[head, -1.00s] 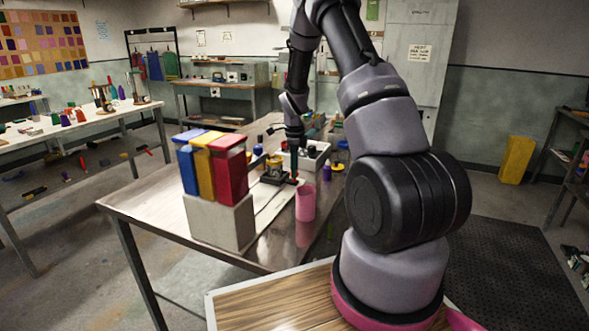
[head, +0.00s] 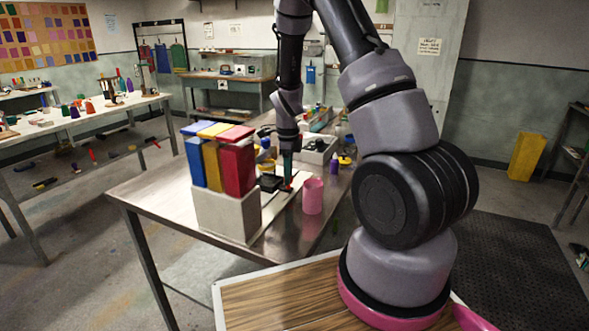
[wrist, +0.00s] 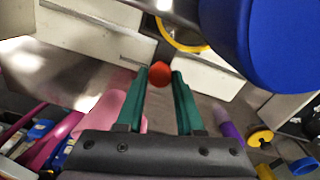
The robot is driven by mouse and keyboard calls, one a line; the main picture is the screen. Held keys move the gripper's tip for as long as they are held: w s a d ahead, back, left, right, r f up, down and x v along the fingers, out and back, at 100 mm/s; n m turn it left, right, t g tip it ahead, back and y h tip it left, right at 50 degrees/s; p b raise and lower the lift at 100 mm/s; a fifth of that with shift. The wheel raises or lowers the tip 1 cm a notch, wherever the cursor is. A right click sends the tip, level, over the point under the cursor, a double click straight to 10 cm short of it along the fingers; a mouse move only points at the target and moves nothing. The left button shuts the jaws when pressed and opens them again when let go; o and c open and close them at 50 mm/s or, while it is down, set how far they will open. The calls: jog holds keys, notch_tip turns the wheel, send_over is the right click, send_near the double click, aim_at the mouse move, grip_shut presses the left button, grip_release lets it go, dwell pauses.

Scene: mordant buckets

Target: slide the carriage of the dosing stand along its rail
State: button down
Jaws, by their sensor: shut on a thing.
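The dosing stand's pale rail board (head: 282,212) lies on the metal table, running back from a grey block (head: 228,214) that holds blue, yellow and red upright boxes. The dark carriage (head: 270,183) sits on the rail just behind the red box, which partly hides it. My gripper (head: 288,186) is low at the carriage's right side. In the wrist view, the green fingers of my gripper (wrist: 160,77) are closed around a small red-orange knob (wrist: 160,72). The knob's link to the carriage is hard to make out.
A pink cup (head: 313,196) stands close to the right of my gripper. A purple bottle (head: 333,163) and a light tray (head: 319,150) are behind it. A big blue round thing (wrist: 275,40) fills the wrist view's upper right. The table's left front (head: 155,196) is bare.

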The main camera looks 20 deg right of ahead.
jog(key=c, duration=0.5)
grip_release()
jog(key=shift+c, duration=0.2)
notch_tip(320, 180, up, 11)
dwell(0.3)
jog(key=s+a+r+n+t+y, duration=0.1)
jog(key=s+r+n+t, duration=0.1)
jog(key=s+r+n, duration=0.5)
jog(key=s+r+n+t+y, duration=0.1)
jog(key=s+r+n+t, duration=0.15)
jog(key=r, duration=0.75)
jog(key=s+r+n+t, duration=0.1)
jog(key=s+r+n, duration=0.2)
jog(key=s+n, duration=0.2)
jog(key=s+a+r+n+t, duration=0.1)
jog(key=s+r+n, duration=0.3)
jog(key=s, duration=0.5)
jog(key=shift+n+t, duration=0.35)
jog(key=shift+n, duration=0.4)
